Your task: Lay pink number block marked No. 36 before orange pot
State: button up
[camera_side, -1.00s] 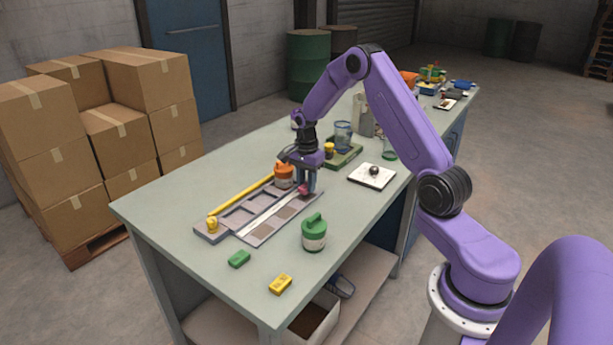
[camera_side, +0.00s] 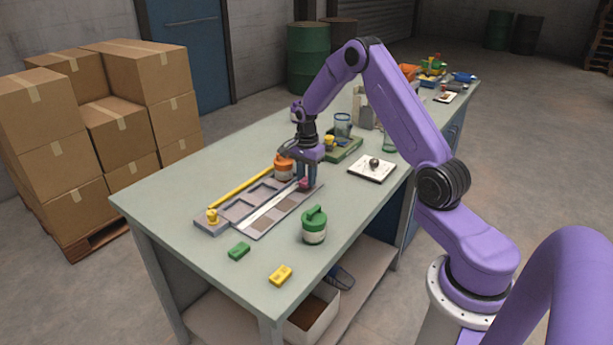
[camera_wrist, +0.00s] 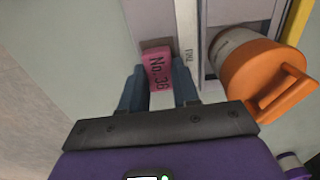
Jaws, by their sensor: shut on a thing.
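The pink block marked No. 36 (camera_wrist: 158,70) is between the two blue fingers of my gripper (camera_wrist: 160,95) in the wrist view. In the side view the pink block (camera_side: 304,183) shows low between the fingertips of my gripper (camera_side: 306,178), at the far end of the grey tray. Whether it touches the tray is hard to tell. The orange pot (camera_side: 284,166), with a white body and orange lid, stands close to the left of my gripper. In the wrist view the orange pot (camera_wrist: 262,75) is right of the block, apart from it.
The grey compartment tray (camera_side: 240,212) has a white strip along it and a yellow bar (camera_side: 240,189) at its far side. A white plate (camera_side: 372,168) lies right.

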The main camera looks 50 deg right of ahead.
jog(key=shift+f, duration=0.7)
dwell(1.3)
jog(key=o, duration=1.5)
jog(key=shift+r, duration=4.05)
